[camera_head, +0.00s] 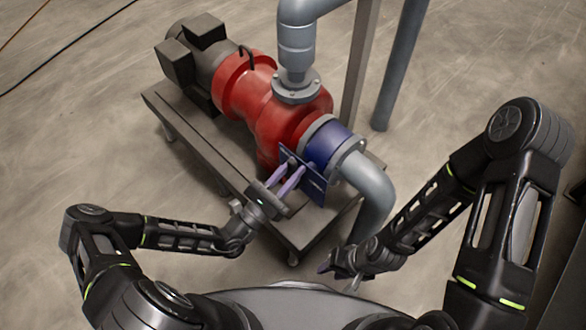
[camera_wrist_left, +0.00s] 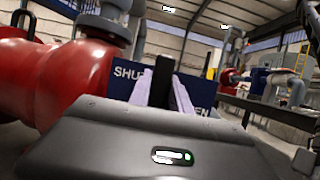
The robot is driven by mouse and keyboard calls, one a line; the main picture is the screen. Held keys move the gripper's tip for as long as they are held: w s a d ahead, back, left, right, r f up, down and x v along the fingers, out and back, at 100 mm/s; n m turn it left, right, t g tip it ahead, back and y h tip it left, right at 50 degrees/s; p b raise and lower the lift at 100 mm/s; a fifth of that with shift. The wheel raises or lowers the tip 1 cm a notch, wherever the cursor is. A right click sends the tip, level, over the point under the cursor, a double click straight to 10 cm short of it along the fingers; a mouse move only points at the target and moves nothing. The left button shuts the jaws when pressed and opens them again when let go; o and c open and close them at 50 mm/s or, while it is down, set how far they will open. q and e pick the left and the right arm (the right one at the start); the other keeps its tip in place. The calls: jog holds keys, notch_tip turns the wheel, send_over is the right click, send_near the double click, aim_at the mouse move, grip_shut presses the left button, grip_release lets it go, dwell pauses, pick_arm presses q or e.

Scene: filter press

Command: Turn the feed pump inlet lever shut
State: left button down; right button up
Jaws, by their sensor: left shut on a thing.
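The feed pump (camera_head: 275,120) is red, with a blue inlet valve (camera_head: 328,146) at its near end. A blue plate (camera_head: 313,186) is fixed in front of the valve. In the left wrist view the plate (camera_wrist_left: 203,94) shows "SHU" on the left and "EN" on the right, the rest covered by my fingers. My left gripper (camera_head: 289,174) is at the plate, its pale purple fingers shut on the dark lever (camera_wrist_left: 160,80), which is mostly hidden between them. The lever's exact angle is hard to tell. My right gripper (camera_head: 327,267) is low, beside the grey elbow pipe, apart from the lever.
The grey elbow pipe (camera_head: 372,190) curves down from the valve. A grey riser pipe (camera_head: 296,45) rises from the pump's top. A post (camera_head: 360,60) and another pipe (camera_head: 402,65) stand behind.

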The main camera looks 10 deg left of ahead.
pick_arm(q)
jog(key=c, duration=1.2)
grip_release()
jog(key=v, duration=0.7)
jog(key=shift+s+a+f, duration=0.2)
jog(key=shift+a, duration=0.1)
